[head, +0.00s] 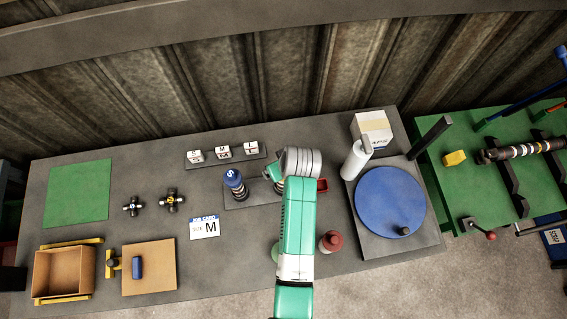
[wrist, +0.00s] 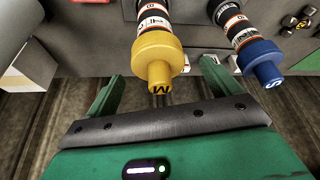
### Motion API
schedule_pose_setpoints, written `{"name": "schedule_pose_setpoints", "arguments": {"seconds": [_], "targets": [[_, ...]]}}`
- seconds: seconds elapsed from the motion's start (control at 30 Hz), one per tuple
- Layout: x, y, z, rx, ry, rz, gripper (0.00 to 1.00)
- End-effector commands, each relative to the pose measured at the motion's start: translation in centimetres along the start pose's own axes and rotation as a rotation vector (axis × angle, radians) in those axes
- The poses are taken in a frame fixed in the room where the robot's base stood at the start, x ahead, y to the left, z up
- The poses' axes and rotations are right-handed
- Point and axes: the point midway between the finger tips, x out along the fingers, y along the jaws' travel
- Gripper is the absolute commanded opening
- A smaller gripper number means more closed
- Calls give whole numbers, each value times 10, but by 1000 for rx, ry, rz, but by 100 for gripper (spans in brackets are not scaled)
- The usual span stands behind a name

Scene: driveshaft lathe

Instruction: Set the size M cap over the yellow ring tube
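In the wrist view a yellow cap marked M (wrist: 159,58) sits on the end of a tube with white, black and orange-red bands (wrist: 152,14). My gripper (wrist: 162,72) is open, with one green finger on each side of the yellow cap and a gap to it on both sides. Beside it, a blue cap marked S (wrist: 262,60) sits on a similar banded tube (wrist: 232,20); this blue cap also shows in the head view (head: 234,177). In the head view my arm and gripper hide the yellow cap. I cannot make out a yellow ring on the tube.
A rail with lettered white blocks (head: 222,152) stands behind the tubes. A size M job card (head: 205,227) lies to the left. A red-topped bottle (head: 331,241) stands right of my arm, and a blue turntable (head: 390,200) lies farther right.

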Motion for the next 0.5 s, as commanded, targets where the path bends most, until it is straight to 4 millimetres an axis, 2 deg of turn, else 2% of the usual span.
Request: {"name": "schedule_pose_setpoints", "arguments": {"seconds": [0.23,0.5], "targets": [[-5,0,0,0,2,1,89],[-56,1,0,1,2,2,89]]}}
